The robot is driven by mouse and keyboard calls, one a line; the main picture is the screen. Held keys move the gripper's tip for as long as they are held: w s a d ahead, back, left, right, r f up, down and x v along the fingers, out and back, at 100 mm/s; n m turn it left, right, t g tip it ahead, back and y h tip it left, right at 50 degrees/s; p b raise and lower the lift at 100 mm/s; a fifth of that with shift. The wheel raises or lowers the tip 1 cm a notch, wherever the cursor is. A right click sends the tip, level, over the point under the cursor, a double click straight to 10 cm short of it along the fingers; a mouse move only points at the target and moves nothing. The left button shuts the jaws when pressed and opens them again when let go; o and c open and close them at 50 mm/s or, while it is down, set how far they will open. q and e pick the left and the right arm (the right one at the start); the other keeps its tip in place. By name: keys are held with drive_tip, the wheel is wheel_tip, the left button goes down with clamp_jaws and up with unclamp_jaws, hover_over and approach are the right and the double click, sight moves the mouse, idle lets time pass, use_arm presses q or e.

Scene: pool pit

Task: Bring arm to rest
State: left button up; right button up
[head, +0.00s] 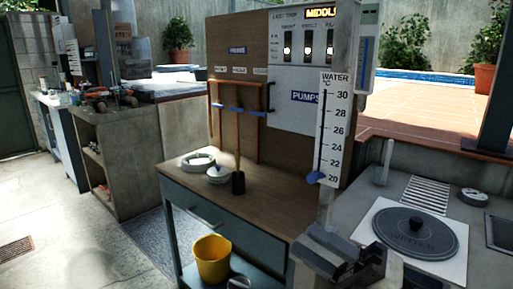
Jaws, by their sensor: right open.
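My right gripper (345,256) shows at the bottom of the head view, right of centre. Its dark jaws are apart with nothing visible between them. It is in front of the wooden bench top (270,205) and left of the round grey lid (415,231). The picture does not show clearly how far it is from either. My left gripper is not in view.
A white water thermometer panel (334,125) rises just behind the gripper. A pump panel (305,85) stands behind the bench. A yellow bucket (211,260) sits on the lower shelf. A gauge (474,197) lies on the right counter. Open floor (75,240) is at left.

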drive_tip(key=w+d+f+m+t+h, duration=0.1)
drive_tip(key=d+f+m+t+h, duration=0.1)
drive_tip(key=f+m+t+h, duration=0.5)
drive_tip(key=d+f+m+t+h, duration=0.1)
drive_tip(key=f+m+t+h, duration=0.25)
drive_tip(key=m, duration=0.85)
drive_tip(key=s+d+f+m+g+h, duration=0.1)
drive_tip(key=s+f+m+g+h, duration=0.3)
drive_tip(key=f, duration=0.5)
drive_tip(key=s+d+f+m+g+h, duration=0.1)
drive_tip(key=s+f+m+g+h, duration=0.3)
drive_tip(key=s+f+m, duration=0.4)
wheel_tip(320, 180, down, 2)
drive_tip(key=shift+f+m, duration=0.1)
drive_tip(key=shift+m, duration=0.6)
